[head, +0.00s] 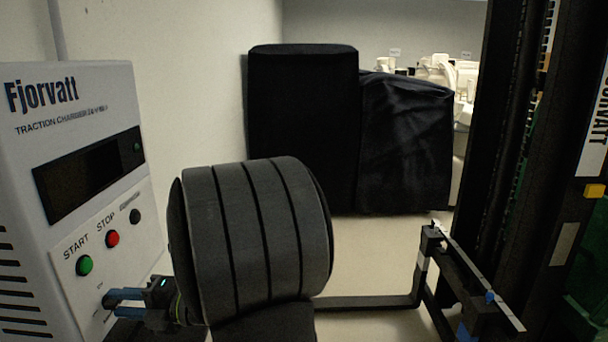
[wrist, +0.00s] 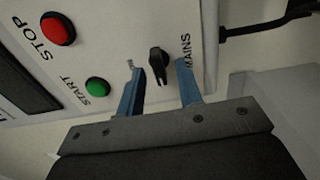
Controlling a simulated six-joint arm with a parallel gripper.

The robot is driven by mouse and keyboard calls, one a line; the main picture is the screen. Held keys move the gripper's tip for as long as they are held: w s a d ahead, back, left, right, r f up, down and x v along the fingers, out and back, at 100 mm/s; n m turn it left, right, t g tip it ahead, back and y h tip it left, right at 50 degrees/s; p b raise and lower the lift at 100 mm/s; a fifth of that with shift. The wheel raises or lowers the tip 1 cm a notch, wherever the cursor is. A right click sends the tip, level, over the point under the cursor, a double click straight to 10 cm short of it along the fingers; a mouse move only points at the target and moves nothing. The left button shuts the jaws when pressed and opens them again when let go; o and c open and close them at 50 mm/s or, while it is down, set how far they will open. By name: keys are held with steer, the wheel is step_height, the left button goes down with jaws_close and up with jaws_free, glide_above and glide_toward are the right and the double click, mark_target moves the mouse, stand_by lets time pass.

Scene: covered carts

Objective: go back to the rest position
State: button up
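My gripper (head: 106,302) is at the lower front of the white Fjorvatt charger (head: 115,80), at the left in the head view. In the wrist view its two blue fingers (wrist: 158,84) are open, one on each side of the black MAINS switch (wrist: 158,62). A gap shows between each finger and the switch, and nothing is held. The switch's pointer end is turned toward my gripper. In the head view I cannot make this switch out clearly behind the fingers. My dark, ribbed arm fills the middle of the head view.
The charger carries a green START button (head: 84,265), a red STOP button (head: 112,238) and another black knob (head: 135,216). A black cable (wrist: 265,23) leaves its side. Black covered carts (head: 302,125) stand by the back wall. Pale floor lies before them.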

steer(key=shift+a, duration=0.45)
steer(key=m, duration=0.5)
steer(key=shift+d+r, duration=0.1)
steer(key=m, duration=0.5)
steer(key=shift+w, duration=0.1)
steer(key=shift+r+m, duration=0.1)
steer(key=shift+m, duration=0.2)
steer(key=n, duration=1)
steer(key=shift+f, duration=0.2)
stand_by(0.5)
